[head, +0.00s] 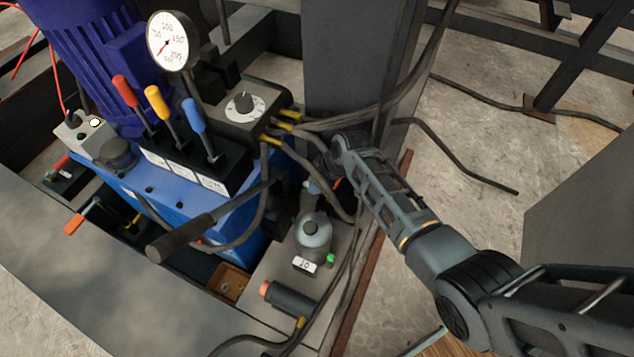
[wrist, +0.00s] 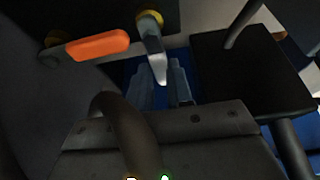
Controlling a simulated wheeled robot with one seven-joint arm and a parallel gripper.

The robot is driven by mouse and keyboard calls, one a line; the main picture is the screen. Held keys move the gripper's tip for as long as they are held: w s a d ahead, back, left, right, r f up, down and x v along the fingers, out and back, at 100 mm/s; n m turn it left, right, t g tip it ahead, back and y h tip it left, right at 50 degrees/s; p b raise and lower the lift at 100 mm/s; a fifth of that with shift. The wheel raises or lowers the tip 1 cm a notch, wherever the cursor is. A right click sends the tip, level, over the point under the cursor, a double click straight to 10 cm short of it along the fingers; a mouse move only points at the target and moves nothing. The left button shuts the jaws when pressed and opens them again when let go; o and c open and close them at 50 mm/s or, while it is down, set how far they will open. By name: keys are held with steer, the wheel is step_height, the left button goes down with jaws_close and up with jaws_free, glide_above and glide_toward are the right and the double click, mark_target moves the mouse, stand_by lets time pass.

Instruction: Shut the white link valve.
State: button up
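The white link valve's lever (wrist: 153,58) shows in the wrist view, hanging from a yellow-ringed fitting at the top centre. It points down and slightly right. My gripper (wrist: 162,86) has its two pale fingers apart just below the lever, whose lower tip appears in line with the gap between them. I cannot tell whether a finger touches it. In the head view my arm ends behind the hoses, right of the blue power unit, and I cannot make out the white lever there.
An orange-handled lever (wrist: 98,46) lies left of the white one. Dark hoses (head: 285,155) crowd around my wrist. The blue power unit (head: 185,200) with its gauge (head: 173,41) and coloured levers stands left.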

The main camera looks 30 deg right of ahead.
steer(key=o, duration=0.4)
steer(key=shift+r, duration=0.1)
steer(key=p+v, duration=0.3)
steer(key=v, duration=0.4)
steer(key=shift+s+d+r, duration=0.1)
steer(key=shift+s+r, duration=0.05)
steer(key=shift+r, duration=0.1)
steer(key=shift+s, duration=0.1)
